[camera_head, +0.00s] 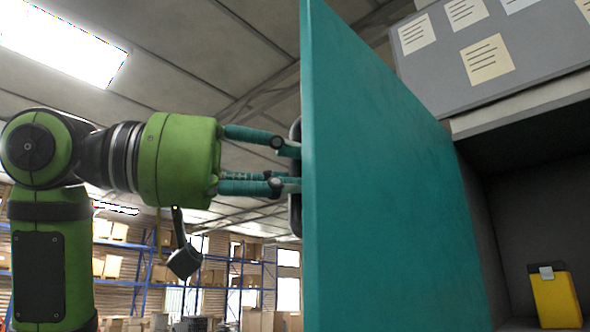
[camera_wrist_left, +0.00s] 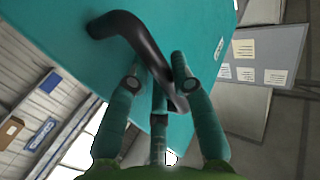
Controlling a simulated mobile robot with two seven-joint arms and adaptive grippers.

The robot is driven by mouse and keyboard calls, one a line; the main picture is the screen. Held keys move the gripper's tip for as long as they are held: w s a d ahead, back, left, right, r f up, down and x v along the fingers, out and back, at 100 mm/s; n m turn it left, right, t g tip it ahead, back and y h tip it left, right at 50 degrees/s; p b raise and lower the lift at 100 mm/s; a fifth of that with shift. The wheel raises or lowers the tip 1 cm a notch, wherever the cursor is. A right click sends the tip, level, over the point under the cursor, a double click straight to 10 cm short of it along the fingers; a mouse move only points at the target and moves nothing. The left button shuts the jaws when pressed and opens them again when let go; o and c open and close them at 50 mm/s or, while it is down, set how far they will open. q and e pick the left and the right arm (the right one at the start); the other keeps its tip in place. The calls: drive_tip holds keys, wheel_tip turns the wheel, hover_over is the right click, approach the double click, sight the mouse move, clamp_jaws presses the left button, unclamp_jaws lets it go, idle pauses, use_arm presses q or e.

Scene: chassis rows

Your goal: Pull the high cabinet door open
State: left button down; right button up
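The high cabinet door (camera_head: 375,180) is a large teal panel. It stands swung out from the cabinet (camera_head: 470,222), with part of the dark interior showing to its right. My left gripper (camera_head: 285,168) is on the door's outer side, at the dark handle (camera_head: 296,215). In the left wrist view, the curved black handle (camera_wrist_left: 140,38) runs down between the teal fingertips of my left gripper (camera_wrist_left: 157,75). The fingers stand apart on either side of it; whether they press on it is unclear. My right gripper is not in view.
A yellow box-like object (camera_head: 555,298) stands inside the cabinet at the lower right. A grey panel with paper notes (camera_head: 487,60) is above the opening. Blue shelving with boxes (camera_head: 240,275) stands far behind my left arm.

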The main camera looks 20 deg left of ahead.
use_arm(q)
drive_tip(key=c, duration=1)
unclamp_jaws()
drive_tip(key=shift+c, duration=0.2)
drive_tip(key=v, duration=1.2)
